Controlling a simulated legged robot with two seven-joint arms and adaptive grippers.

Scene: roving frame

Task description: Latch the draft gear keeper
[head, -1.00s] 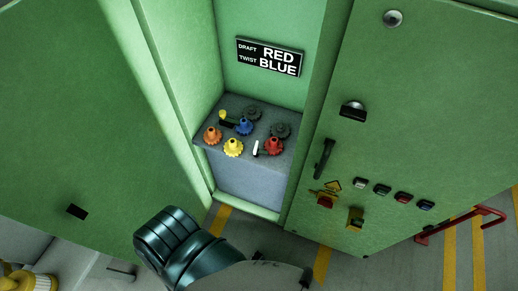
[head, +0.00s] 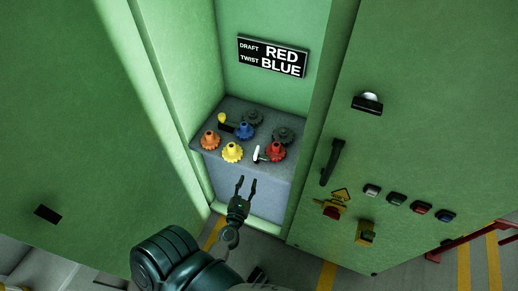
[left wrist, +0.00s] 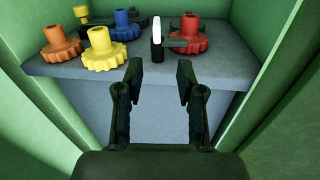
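A sign (head: 272,57) reads DRAFT RED and TWIST BLUE. Below it, a red gear (head: 275,152) sits at the right front of a grey shelf (head: 208,150). A white-tipped lever (head: 257,153) stands just left of the red gear; it looks upright in the left wrist view (left wrist: 157,30). A blue gear (head: 243,131) sits further back, with a yellow-tipped lever (head: 222,118) to its left. My left gripper (head: 247,180) is open and empty in front of the shelf. In the left wrist view its fingers (left wrist: 160,74) point toward the white-tipped lever, apart from it. My right gripper is not in view.
An orange gear (head: 210,142) and a yellow gear (head: 232,153) stand at the left front. Two dark gears (head: 253,118) (head: 284,135) are behind. Green cabinet walls flank the recess. The right panel has a black handle (head: 331,162) and several buttons.

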